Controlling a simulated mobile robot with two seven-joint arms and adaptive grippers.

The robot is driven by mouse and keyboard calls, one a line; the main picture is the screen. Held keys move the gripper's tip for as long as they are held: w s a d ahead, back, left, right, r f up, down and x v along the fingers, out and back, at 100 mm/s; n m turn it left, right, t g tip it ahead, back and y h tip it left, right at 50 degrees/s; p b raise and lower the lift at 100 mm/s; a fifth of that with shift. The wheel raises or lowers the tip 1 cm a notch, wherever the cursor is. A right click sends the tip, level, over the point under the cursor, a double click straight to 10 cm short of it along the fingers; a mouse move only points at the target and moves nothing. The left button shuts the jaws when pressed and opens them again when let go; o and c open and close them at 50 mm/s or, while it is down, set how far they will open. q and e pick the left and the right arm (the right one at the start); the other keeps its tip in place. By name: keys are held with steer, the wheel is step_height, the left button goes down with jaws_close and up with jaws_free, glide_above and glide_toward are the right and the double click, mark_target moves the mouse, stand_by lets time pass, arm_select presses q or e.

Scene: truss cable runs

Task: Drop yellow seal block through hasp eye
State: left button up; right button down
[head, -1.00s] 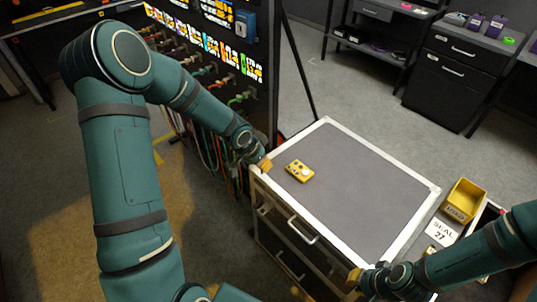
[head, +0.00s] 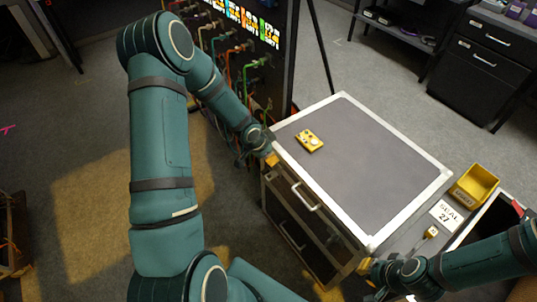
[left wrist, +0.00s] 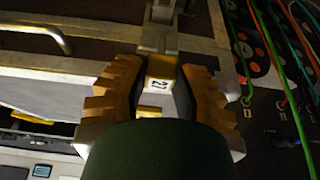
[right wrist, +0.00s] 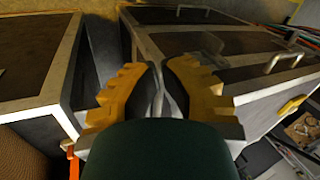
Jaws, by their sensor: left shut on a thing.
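My left gripper (head: 271,159) is at the left corner of the grey-topped case (head: 365,170). In the left wrist view its fingers (left wrist: 160,85) are shut on the yellow seal block (left wrist: 161,70), whose pale face bears "27". A grey metal hasp (left wrist: 157,38) lies directly beyond the block in that view. Its eye is not clear, and I cannot tell whether the block is in it. My right gripper (head: 366,267) is at the case's front right corner. In the right wrist view its fingers (right wrist: 162,68) are close together with a narrow gap and no clear object between.
A yellow device (head: 309,140) lies on the case top. To the right are a yellow bin (head: 474,185), a "SEAL 27" card (head: 446,214) and a small yellow piece (head: 431,232). A cable panel (head: 245,60) stands behind the left arm. The case top is mostly clear.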

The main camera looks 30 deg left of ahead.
arm_select(q)
steer(key=b, duration=0.5)
glide_above(271, 175)
steer(key=s, duration=0.1)
steer(key=shift+f, duration=2.95)
steer(key=shift+s+a+f, duration=0.15)
steer(key=shift+a+f, duration=0.05)
steer(key=shift+f, duration=1.8)
steer(key=shift+f, duration=0.1)
steer(key=o, duration=0.9)
